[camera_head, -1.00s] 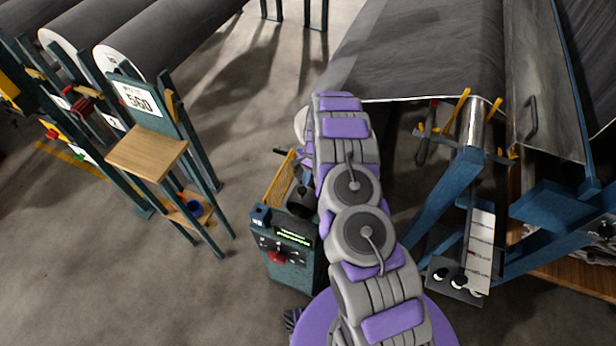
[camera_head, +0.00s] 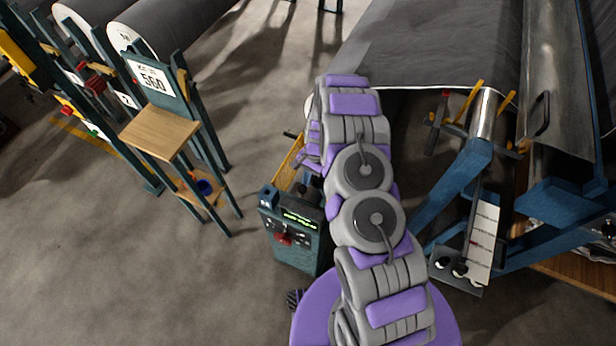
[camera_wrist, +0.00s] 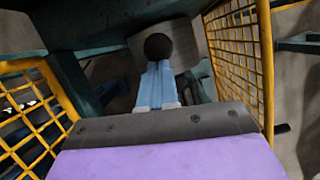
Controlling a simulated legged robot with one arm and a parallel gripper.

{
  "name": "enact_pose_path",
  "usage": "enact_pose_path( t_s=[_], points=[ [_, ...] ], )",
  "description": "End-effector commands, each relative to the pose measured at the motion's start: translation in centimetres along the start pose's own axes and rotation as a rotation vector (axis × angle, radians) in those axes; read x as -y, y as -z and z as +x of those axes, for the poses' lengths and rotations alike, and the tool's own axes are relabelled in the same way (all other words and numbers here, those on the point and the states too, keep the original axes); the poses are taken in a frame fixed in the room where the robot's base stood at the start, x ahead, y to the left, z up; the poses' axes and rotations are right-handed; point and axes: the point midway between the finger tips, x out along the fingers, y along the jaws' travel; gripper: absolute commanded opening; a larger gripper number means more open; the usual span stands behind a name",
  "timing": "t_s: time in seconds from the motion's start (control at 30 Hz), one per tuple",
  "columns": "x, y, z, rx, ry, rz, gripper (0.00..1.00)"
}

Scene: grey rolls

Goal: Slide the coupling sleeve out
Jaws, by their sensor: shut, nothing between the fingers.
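My gripper (camera_wrist: 158,68) shows in the wrist view, its two pale blue fingers shut together with nothing between them. It points in between two yellow mesh guards. A dark round knob or shaft end (camera_wrist: 158,46) appears right at the fingertips; I cannot tell whether they touch it. Behind it is a grey metal, plate-like surface (camera_wrist: 190,40). I cannot pick out the coupling sleeve for certain. In the head view my arm hides the fingers. They are over the green machine (camera_head: 297,235) with a lit display, beside its yellow guard (camera_head: 290,160).
Yellow mesh guards stand close at the left (camera_wrist: 35,120) and right (camera_wrist: 240,55) of my gripper. A stand with a wooden shelf (camera_head: 160,132) and a 560 sign is at left. A blue frame (camera_head: 455,180) with a large grey roll (camera_head: 430,45) is at right.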

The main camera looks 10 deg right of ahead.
Motion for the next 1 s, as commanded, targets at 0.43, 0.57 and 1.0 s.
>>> enact_pose_path(
  t_s=[0.43, 0.57, 1.0],
  points=[
    [0.1, 0.2, -9.2, -0.011, 0.011, 0.000, 0.00],
    [0.1, 0.2, -12.0, -0.008, 0.009, 0.001, 0.00],
    [0.0, 0.2, -17.2, -0.006, 0.008, 0.001, 0.00]
  ],
)
